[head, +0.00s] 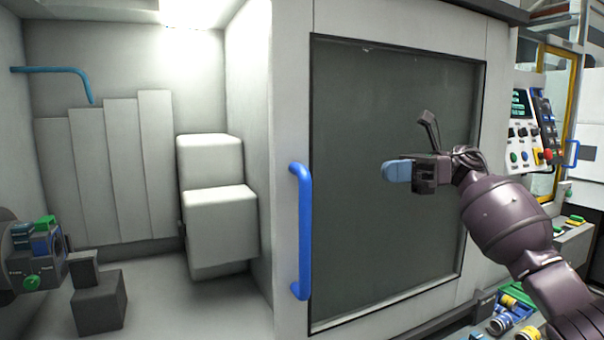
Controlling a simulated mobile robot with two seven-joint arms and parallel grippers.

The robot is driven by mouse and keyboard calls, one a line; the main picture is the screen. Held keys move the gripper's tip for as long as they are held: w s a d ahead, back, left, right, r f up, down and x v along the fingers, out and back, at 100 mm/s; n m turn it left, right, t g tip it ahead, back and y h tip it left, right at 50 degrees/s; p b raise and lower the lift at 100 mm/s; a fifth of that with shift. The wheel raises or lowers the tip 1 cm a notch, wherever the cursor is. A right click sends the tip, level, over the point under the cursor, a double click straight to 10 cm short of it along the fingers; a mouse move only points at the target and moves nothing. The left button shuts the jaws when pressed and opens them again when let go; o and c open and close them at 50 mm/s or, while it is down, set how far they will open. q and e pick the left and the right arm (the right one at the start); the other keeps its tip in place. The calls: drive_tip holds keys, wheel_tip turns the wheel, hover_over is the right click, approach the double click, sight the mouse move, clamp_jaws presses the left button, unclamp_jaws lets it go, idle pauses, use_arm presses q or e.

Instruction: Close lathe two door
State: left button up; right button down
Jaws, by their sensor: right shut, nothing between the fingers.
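The lathe door (385,260) is a light sliding panel with a large dark window and a vertical blue handle (302,230) on its left edge. It stands open, with the lathe's lit interior (90,80) exposed to its left. My right gripper (392,171) is in front of the dark window, to the right of the handle and apart from it. Its fingers are shut with nothing between them, and a blue tip points left. My left gripper is not in view.
Inside the lathe are a chuck (35,255) at the left, a dark block (100,300) and pale stepped covers (220,215). A control panel (530,130) stands right of the door. Several small containers (510,310) lie at the bottom right.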

sight(322, 170)
drive_tip(key=shift+n+g+h, duration=0.3)
drive_tip(key=shift+n+h, duration=0.4)
drive_tip(key=shift+n, duration=0.1)
drive_tip(key=r+x, duration=0.1)
drive_tip(key=x, duration=0.3)
drive_tip(key=r+p+x, duration=0.1)
drive_tip(key=x, duration=0.4)
drive_tip(key=p+x, duration=0.1)
drive_tip(key=x, duration=0.3)
drive_tip(key=shift+a+r, duration=0.35)
drive_tip(key=shift+a, duration=0.25)
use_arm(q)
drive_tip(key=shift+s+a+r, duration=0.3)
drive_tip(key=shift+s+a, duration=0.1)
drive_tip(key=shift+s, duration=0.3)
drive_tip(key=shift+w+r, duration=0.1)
